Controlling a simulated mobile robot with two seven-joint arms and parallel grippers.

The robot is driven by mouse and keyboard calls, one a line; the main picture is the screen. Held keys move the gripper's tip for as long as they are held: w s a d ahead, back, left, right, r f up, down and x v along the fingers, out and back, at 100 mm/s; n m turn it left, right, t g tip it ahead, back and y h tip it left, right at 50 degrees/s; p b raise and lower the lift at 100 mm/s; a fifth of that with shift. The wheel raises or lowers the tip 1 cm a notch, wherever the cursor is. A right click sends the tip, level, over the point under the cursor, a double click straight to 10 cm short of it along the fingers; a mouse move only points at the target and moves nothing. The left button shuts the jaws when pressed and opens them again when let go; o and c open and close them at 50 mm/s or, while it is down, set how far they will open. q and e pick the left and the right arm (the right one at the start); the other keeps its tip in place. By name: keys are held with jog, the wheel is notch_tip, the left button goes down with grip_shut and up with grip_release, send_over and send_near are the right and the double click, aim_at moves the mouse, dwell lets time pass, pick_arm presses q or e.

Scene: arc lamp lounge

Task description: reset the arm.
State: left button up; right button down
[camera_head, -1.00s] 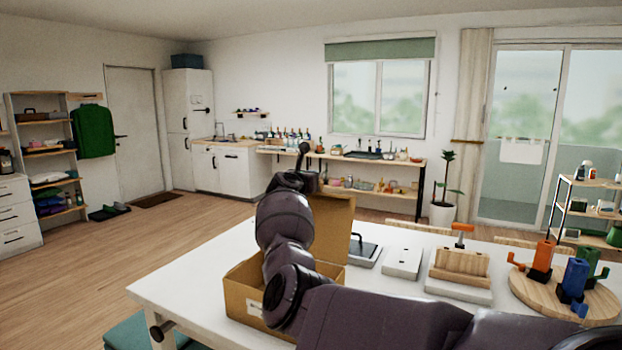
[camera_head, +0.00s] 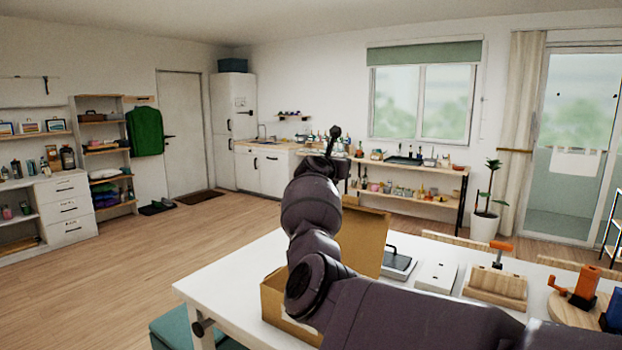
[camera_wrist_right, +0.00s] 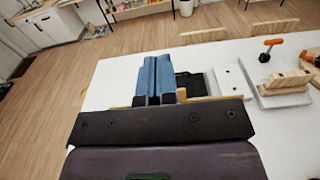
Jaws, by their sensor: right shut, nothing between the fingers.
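My right arm comes in from the bottom right of the head view and bends upward over the white table. My right gripper (camera_head: 333,139) is at its upper end, raised above the open cardboard box. In the right wrist view the two blue fingers of my right gripper (camera_wrist_right: 157,66) are together with nothing between them. My left gripper is not in view.
The cardboard box (camera_head: 270,300) stands open on the white table (camera_head: 228,272), partly hidden by my arm. A black-handled tray (camera_head: 398,263), a white plate (camera_head: 436,277) and a wooden block (camera_head: 497,284) are to its right. Open floor lies left.

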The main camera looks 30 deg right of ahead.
notch_tip(320, 180, up, 11)
jog(key=a+n+t+h, duration=0.2)
jog(key=n+t+h, duration=0.15)
jog(key=n, duration=0.45)
jog(key=s+a+r+n+t+y, duration=0.3)
jog(key=a+n+t, duration=0.45)
jog(key=n, duration=0.65)
jog(key=s+a+f+n+t+y, duration=0.1)
jog(key=s+a+f+n+y, duration=0.4)
jog(key=f+n, duration=0.55)
jog(key=s+a+f+n+y, duration=0.2)
jog(key=a+f+n+y, duration=0.5)
jog(key=f, duration=0.7)
jog(key=s+a+f+n+t+y, duration=0.1)
jog(key=s+a+f+n+y, duration=0.35)
jog(key=f+n, duration=0.7)
jog(key=s+a+f+g, duration=0.2)
jog(key=s+f+g, duration=0.2)
jog(key=s+f, duration=1)
jog(key=s+a+f+g, duration=0.3)
jog(key=s+f+g, duration=0.1)
jog(key=s+f, duration=1.1)
jog(key=shift+s+a, duration=0.2)
jog(key=shift+s, duration=0.65)
